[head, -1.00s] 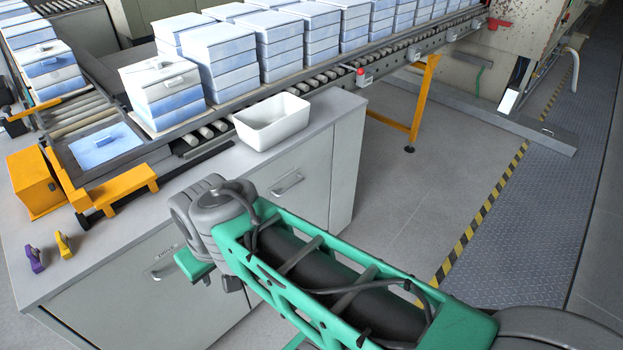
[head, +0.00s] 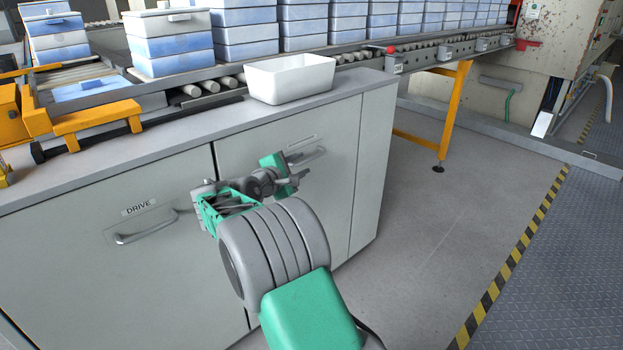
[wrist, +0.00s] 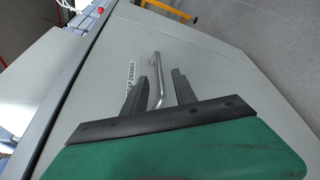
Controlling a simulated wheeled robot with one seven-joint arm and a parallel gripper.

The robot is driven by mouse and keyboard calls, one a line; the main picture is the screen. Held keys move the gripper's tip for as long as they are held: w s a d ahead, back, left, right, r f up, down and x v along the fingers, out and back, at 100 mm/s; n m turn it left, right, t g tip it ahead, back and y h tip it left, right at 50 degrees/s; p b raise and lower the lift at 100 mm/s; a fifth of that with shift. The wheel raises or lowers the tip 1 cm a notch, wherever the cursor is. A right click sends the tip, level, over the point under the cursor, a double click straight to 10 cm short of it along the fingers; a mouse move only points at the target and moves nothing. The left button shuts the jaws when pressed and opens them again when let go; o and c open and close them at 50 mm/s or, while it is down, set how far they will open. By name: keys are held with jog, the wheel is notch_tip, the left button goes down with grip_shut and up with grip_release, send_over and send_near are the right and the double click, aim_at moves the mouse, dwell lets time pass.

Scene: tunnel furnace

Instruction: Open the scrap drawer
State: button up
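The scrap drawer (head: 240,150) is a light grey front in the cabinet, right of the front marked DRIVE, and it looks flush and shut. Its metal bar handle (head: 318,154) has a label above it, too small to read in the head view. In the wrist view the bar handle (wrist: 157,68) runs beside a partly hidden label (wrist: 130,75) ending in "DRAWER". My gripper (head: 298,170) is at the handle. In the wrist view my gripper (wrist: 160,80) has its two dark fingers apart, one on each side of the handle. Contact with the bar cannot be made out.
A white bin (head: 290,80) stands on the counter above the drawer. Another handle (head: 146,230) is on the DRIVE front at left. A roller conveyor with stacked blue-white boxes runs behind. An orange leg (head: 450,110) stands at right. The floor right of the cabinet is clear.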

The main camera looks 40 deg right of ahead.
aim_at(309, 159)
jog(key=b+x, duration=0.2)
jog(key=x, duration=0.5)
jog(key=shift+s, duration=0.1)
jog(key=shift+d, duration=0.3)
grip_shut()
dwell(0.9)
